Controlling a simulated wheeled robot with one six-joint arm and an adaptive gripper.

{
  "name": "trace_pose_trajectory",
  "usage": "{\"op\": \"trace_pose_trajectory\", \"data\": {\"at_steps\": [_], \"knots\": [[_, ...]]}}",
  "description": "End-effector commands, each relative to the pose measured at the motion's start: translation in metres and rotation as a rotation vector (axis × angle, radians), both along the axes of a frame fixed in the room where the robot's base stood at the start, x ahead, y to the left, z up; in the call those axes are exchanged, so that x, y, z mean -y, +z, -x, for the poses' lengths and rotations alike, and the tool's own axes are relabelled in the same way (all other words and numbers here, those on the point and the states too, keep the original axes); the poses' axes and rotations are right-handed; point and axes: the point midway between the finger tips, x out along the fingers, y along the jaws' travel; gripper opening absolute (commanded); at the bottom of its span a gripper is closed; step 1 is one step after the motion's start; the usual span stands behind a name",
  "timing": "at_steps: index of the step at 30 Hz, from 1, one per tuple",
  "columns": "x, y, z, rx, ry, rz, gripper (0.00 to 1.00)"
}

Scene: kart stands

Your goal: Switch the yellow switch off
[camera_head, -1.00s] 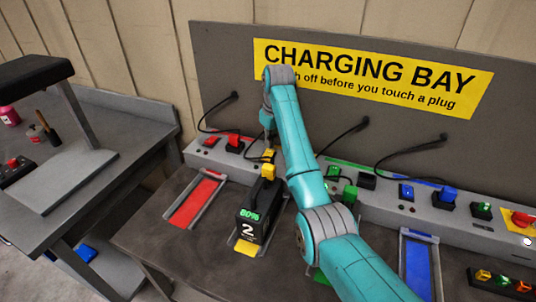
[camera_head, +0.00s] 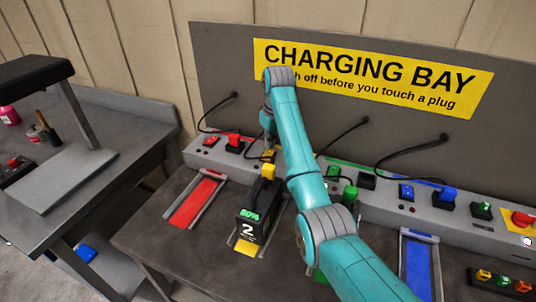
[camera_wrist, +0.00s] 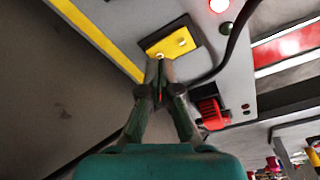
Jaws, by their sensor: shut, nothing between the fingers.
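The yellow switch (camera_wrist: 172,42) shows in the wrist view as a yellow rocker in a dark frame on the grey power rail, next to a yellow stripe. My gripper (camera_wrist: 158,66) is shut and empty, its fingertips close together at the lower edge of the switch. I cannot tell whether they touch it, or which way the rocker is tipped. In the head view my arm hides my gripper and most of the yellow station; a small yellow part (camera_head: 268,155) shows beside the arm on the rail.
A black battery marked 2 (camera_head: 250,213) with a yellow top stands in front of the rail.

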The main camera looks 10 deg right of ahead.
Motion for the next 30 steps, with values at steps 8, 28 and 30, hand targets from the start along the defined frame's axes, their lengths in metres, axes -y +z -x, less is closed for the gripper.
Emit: {"op": "trace_pose_trajectory", "data": {"at_steps": [8, 28, 30], "knots": [[0.0, -0.004, 0.0, -0.001, 0.0, 0.0, 0.0], [0.0, -0.012, 0.0, -0.001, 0.0, 0.0, 0.0], [0.0, -0.013, 0.0, -0.001, 0.0, 0.0, 0.0]]}}
